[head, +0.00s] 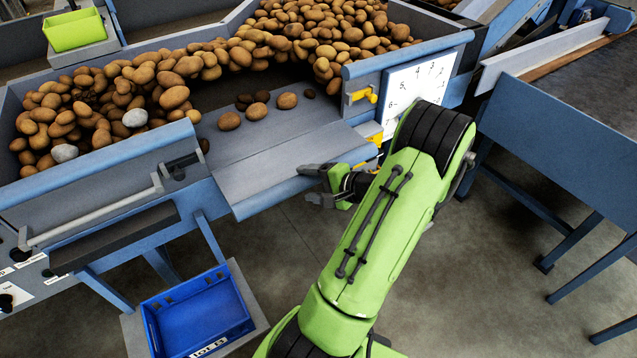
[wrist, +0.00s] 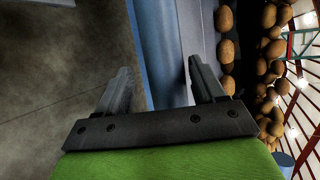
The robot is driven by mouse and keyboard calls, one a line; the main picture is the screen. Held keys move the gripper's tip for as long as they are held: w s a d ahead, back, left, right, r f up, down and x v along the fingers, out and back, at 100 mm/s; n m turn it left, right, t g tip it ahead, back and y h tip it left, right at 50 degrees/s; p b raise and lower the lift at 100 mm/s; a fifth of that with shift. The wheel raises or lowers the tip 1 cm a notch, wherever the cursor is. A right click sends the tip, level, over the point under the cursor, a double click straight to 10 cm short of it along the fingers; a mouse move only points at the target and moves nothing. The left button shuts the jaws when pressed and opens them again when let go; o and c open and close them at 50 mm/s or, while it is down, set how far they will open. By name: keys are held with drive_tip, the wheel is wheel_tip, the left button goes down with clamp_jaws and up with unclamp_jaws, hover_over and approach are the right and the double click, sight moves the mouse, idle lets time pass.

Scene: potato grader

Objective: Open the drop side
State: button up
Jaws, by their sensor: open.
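The drop side (head: 285,165) is a grey panel with a blue lip, at the gap in the front wall of the potato trough. It lies folded outward, sloping slightly down over the floor. My gripper (head: 311,184) is at the panel's right end, with its jaws open. In the wrist view, the blue lip (wrist: 153,50) runs between the two spread fingers of my gripper (wrist: 158,68). I cannot tell whether either finger touches it. A yellow latch handle (head: 364,95) sits on the wall right of the gap.
Potatoes (head: 290,40) are heaped in the trough (head: 110,153), with a few loose ones near the gap. A blue crate (head: 200,310) stands low at the front left. A blue table (head: 560,130) is at the right. Floor below the panel is clear.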

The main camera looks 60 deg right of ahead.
drive_tip(key=p+v, duration=0.3)
drive_tip(key=v, duration=1.2)
drive_tip(key=shift+s+r+p, duration=0.25)
drive_tip(key=shift+p, duration=0.15)
drive_tip(key=w+a+r+n+g+y+p, duration=0.1)
drive_tip(key=w+a+r+n+g+y, duration=0.15)
drive_tip(key=w, duration=0.35)
drive_tip(key=w+a+r+n+g+y, duration=0.1)
drive_tip(key=w+a+r+n+g, duration=0.1)
drive_tip(key=w+a+n, duration=0.3)
drive_tip(key=w+a+r+n+g+p, duration=0.2)
drive_tip(key=w+a+r+n+g, duration=0.25)
drive_tip(key=w+a, duration=0.5)
drive_tip(key=s+a+r+n+h+p, duration=0.1)
drive_tip(key=s+a+r+n, duration=0.3)
drive_tip(key=a, duration=0.4)
drive_tip(key=s+a+r+n+t+h+p, duration=0.1)
drive_tip(key=s+a+r+n, duration=0.3)
drive_tip(key=a, duration=0.4)
drive_tip(key=shift+s+r+n+t, duration=0.3)
drive_tip(key=shift+r+n, duration=0.1)
drive_tip(key=shift+n, duration=0.3)
